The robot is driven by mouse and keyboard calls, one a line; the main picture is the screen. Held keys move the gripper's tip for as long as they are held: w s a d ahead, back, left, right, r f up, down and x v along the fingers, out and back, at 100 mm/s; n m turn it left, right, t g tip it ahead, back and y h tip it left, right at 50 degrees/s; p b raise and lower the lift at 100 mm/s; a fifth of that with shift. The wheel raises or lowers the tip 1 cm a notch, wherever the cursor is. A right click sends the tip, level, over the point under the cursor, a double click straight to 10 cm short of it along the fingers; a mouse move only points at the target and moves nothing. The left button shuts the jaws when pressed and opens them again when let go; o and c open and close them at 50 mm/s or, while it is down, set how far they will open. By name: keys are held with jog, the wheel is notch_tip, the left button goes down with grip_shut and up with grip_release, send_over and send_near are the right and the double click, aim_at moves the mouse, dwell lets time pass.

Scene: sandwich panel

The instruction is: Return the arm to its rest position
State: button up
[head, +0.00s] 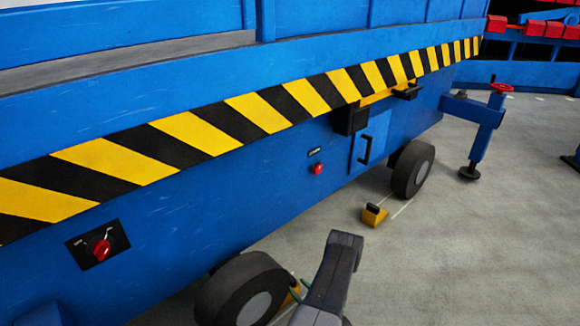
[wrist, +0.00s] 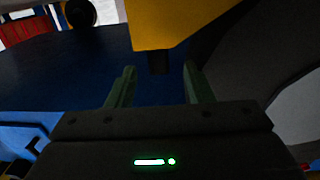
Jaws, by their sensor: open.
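My gripper (wrist: 157,67) shows in the wrist view with its two green fingers apart. A yellow wheel chock (wrist: 180,22) with a short dark stub is just beyond the fingertips. The stub appears in line with the gap between the fingers; I cannot tell whether they touch. In the head view my arm (head: 336,270) reaches in from the bottom edge, beside the near wheel (head: 240,295). The near yellow chock (head: 293,294) is mostly hidden there between that wheel and my arm. My gripper is largely hidden in the head view.
The blue trailer (head: 230,195) with its striped edge (head: 260,112) fills the left. A far wheel (head: 413,168) has another yellow chock (head: 374,215) in front of it. A blue support leg (head: 480,130) stands farther right. The grey floor (head: 480,250) at right is clear.

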jog(key=shift+w+a, duration=0.3)
jog(key=shift+w, duration=0.05)
jog(key=shift+r, duration=0.15)
